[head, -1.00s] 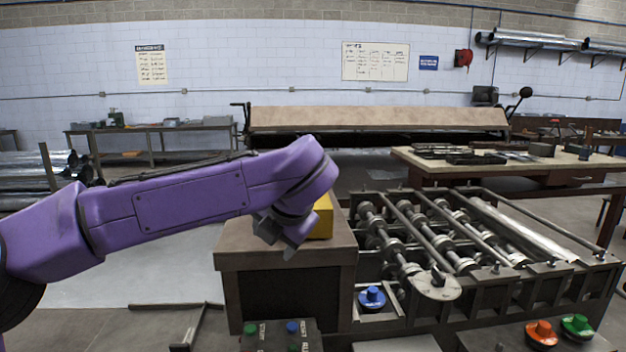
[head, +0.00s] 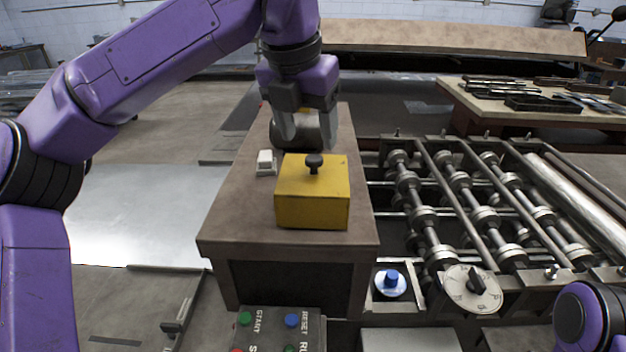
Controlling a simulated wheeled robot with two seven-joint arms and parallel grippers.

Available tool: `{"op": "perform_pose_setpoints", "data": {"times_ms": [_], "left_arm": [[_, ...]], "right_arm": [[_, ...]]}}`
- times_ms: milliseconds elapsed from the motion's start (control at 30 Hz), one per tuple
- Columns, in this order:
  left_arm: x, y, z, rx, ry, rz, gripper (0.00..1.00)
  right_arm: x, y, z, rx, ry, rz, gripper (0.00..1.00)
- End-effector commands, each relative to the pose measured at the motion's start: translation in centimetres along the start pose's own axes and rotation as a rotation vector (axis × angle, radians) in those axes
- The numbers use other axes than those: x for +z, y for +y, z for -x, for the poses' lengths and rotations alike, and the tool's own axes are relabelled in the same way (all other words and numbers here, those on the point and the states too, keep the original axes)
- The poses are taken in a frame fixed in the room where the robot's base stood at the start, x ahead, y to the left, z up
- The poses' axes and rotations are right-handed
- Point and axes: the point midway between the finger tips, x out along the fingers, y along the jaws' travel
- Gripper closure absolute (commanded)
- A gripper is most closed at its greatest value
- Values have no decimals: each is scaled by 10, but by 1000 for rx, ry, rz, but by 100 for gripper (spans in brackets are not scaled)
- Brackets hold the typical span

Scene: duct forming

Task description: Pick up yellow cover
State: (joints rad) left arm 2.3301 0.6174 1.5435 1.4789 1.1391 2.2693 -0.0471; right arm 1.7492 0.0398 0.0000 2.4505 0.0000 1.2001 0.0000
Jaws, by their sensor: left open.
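The yellow cover (head: 312,205) is a box shape with a black knob (head: 314,161) on its top. It sits upright on the brown top of the machine's cabinet (head: 235,225). My left gripper (head: 307,135) is open and empty, pointing down. In the picture it shows just above and behind the black knob, apart from it. Part of my right arm shows at the lower right edge, but its gripper is out of view.
A small white switch (head: 266,162) sits left of the cover. Roller shafts (head: 430,215) fill the machine's right side. A blue button (head: 391,280), a dial (head: 472,289) and a control box (head: 281,328) are in front. A worktable (head: 480,97) stands behind right.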

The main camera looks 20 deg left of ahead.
Motion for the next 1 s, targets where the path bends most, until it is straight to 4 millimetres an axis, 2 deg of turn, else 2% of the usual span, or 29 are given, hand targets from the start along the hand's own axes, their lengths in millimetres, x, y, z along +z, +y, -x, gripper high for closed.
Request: {"op": "perform_pose_setpoints", "data": {"times_ms": [133, 233, 500, 533, 700, 733, 1000], "left_arm": [[3, 3, -24, -1, 7, -1, 37], [2, 3, -42, -1, 5, 0, 37], [2, 3, -50, 0, 0, 1, 37], [2, 3, -50, 0, 0, 1, 40], [2, 3, -50, 1, 1, 1, 96], [2, 3, -50, 1, 1, 1, 100], [2, 3, -49, 1, 0, 1, 100]], "right_arm": [[-6, 1, 13, 0, 1, 0, 57], [-6, 1, 14, -1, 1, 0, 57], [-6, 1, 14, -1, 1, 0, 57], [-6, 1, 14, -1, 1, 0, 57], [-6, 1, 14, 0, 1, 0, 57], [-6, 1, 14, 0, 1, 0, 57], [-6, 1, 14, 0, 1, -1, 57]]}}
